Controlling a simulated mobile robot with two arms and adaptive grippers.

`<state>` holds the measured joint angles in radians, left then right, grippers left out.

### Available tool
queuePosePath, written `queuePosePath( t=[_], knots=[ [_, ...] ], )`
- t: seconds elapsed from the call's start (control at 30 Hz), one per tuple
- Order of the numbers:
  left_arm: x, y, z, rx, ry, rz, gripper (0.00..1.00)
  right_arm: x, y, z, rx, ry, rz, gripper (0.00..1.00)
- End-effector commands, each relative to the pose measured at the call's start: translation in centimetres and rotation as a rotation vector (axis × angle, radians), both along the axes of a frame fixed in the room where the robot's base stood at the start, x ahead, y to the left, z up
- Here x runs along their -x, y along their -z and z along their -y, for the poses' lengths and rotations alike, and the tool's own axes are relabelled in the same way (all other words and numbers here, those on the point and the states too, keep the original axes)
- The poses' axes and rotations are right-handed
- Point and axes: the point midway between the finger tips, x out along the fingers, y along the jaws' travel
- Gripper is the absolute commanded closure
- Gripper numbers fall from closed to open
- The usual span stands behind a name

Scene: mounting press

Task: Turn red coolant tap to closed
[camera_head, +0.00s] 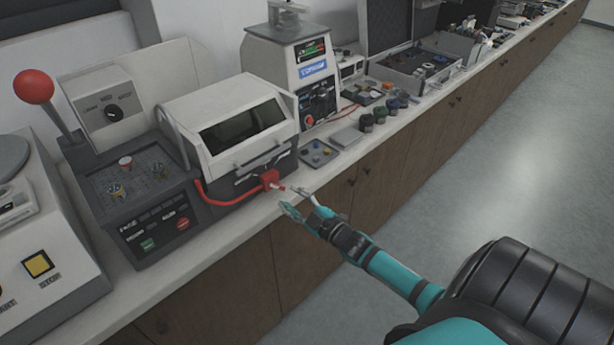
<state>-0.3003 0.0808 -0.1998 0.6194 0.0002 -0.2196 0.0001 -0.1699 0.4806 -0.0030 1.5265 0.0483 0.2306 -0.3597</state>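The red coolant tap (270,178) sits at the front right corner of the machine with the white windowed hood (224,118). A red hose (225,200) curves from the machine's left side to the tap. A small red lever end points right from the tap, towards the counter's front edge. My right gripper (290,197) is open, its two fingers apart, just right of the lever end. I see nothing between the fingertips, and a small gap seems to separate them from the lever; contact is hard to tell at this size. My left gripper is not in view.
A control panel with green and red buttons (148,244) is left of the hose. A small grey tray (318,153) lies on the counter behind the tap, with dark jars (367,122) farther back. A red-knobbed lever (34,87) rises at far left. The floor (480,190) is clear.

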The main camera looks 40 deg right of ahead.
Motion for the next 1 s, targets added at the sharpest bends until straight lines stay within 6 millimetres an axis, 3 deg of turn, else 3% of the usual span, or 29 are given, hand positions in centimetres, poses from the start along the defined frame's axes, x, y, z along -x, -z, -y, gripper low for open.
queuePosePath(
  t=[0.1,0.33,1.0],
  knots=[
    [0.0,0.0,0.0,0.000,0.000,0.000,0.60,2.7,0.2,0.2,0.000,0.000,-0.004,0.63],
    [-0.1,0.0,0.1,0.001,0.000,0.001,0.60,5.8,0.1,0.4,0.000,0.000,-0.001,0.63],
    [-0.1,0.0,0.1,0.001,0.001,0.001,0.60,6.4,0.0,0.5,0.000,0.001,-0.001,0.63]
  ],
)
